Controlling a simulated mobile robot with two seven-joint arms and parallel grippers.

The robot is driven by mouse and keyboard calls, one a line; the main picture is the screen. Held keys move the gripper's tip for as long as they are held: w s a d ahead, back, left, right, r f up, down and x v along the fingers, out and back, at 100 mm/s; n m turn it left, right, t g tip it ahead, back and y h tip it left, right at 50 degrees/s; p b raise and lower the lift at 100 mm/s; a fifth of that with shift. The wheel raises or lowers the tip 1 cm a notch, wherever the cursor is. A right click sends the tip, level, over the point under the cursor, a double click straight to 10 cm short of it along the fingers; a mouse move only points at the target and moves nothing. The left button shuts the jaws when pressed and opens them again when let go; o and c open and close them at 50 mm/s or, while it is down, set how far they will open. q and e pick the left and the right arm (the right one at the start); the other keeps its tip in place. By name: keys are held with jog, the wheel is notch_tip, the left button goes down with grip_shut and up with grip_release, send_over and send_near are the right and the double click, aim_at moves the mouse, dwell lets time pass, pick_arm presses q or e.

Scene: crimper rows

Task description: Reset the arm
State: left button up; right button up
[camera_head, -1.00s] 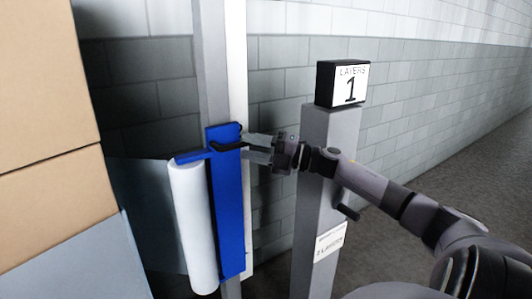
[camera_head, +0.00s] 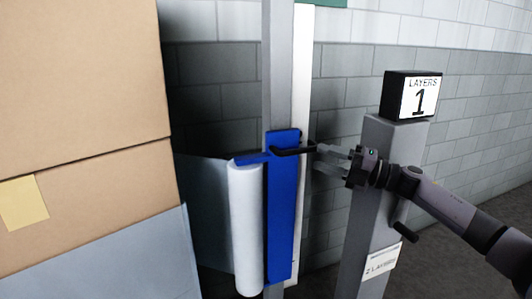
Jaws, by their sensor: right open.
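My right gripper (camera_head: 332,160) comes in from the right on its arm. It is open, with its two fingers pointing left. The fingertips are close to the black handle (camera_head: 292,151) on the blue carriage (camera_head: 283,212) of the wrapping machine; nothing shows between the fingers. I cannot tell whether the upper finger touches the handle. My left gripper is not in view.
A white film roll (camera_head: 245,230) hangs upright beside the carriage, with film stretched left to stacked cardboard boxes (camera_head: 85,70). A grey post (camera_head: 369,215) with a "LAYERS 1" sign (camera_head: 418,97) and a black crank (camera_head: 404,235) stands behind my right gripper. A brick wall is behind.

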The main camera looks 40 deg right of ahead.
jog(key=s+a+f+m+h, duration=0.25)
jog(key=a+f+m, duration=0.2)
jog(key=f, duration=0.45)
jog(key=s+a+f+m+h, duration=0.25)
jog(key=a+f+m, duration=0.2)
jog(key=f, duration=0.45)
jog(key=s+a+f+m+h, duration=0.1)
jog(key=a+f+m+h, duration=0.2)
jog(key=f+m, duration=0.45)
jog(key=s+a+f+m+g, duration=0.3)
jog(key=s+a+f, duration=0.3)
jog(key=a, duration=0.3)
jog(key=s+a+f+m+g, duration=0.3)
jog(key=s+a+f, duration=0.3)
jog(key=a, duration=0.4)
jog(key=shift+s+a+f+g+p, duration=0.15)
jog(key=shift+s+a+g+p, duration=0.1)
jog(key=shift+a+g+p, duration=0.05)
